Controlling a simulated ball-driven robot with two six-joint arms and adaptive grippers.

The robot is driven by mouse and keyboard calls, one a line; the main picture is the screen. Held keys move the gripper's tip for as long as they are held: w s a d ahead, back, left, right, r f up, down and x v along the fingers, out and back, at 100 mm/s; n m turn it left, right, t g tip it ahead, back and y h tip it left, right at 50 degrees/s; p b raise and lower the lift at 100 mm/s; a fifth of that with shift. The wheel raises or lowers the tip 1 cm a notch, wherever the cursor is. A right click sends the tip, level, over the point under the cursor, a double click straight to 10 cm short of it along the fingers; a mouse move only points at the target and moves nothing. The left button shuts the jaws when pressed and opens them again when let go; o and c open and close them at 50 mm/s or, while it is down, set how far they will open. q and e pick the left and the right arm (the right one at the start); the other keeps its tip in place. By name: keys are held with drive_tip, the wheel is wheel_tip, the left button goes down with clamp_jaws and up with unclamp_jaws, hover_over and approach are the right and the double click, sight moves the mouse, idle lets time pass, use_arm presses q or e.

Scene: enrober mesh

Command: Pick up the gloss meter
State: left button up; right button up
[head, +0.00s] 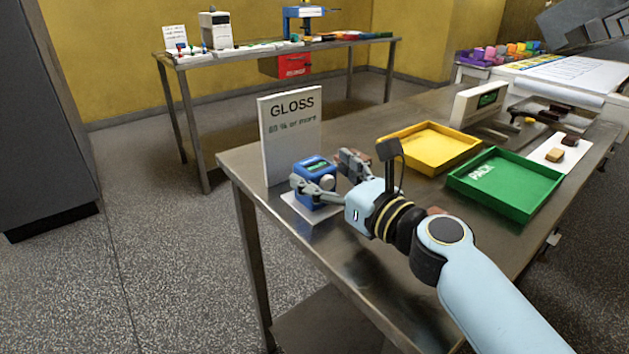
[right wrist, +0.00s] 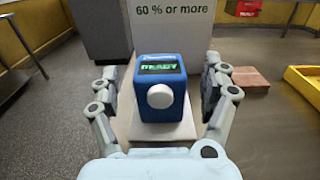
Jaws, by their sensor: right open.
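The gloss meter (head: 315,182) is a blue box with a lit green display and a white round knob. It stands upright on a white pad (head: 299,209) in front of the gloss sign. In the right wrist view the gloss meter (right wrist: 160,89) is centred, its display and knob facing the camera. My right gripper (head: 325,172) is open, with one finger on each side of the gloss meter. In the right wrist view a gap shows between the meter and each finger of the gripper (right wrist: 158,97). My left gripper is not in view.
The white GLOSS sign (head: 291,136) stands close behind the meter. A yellow tray (head: 463,170) and a green PACK tray (head: 522,212) lie to the right on the steel table (head: 352,262). A brown block (right wrist: 246,81) lies right of the gripper.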

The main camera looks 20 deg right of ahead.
drive_tip(key=shift+w+a, duration=0.1)
drive_tip(key=shift+w, duration=0.1)
drive_tip(key=c, duration=1.3)
drive_tip(key=shift+c, duration=0.8)
drive_tip(key=shift+r, duration=0.15)
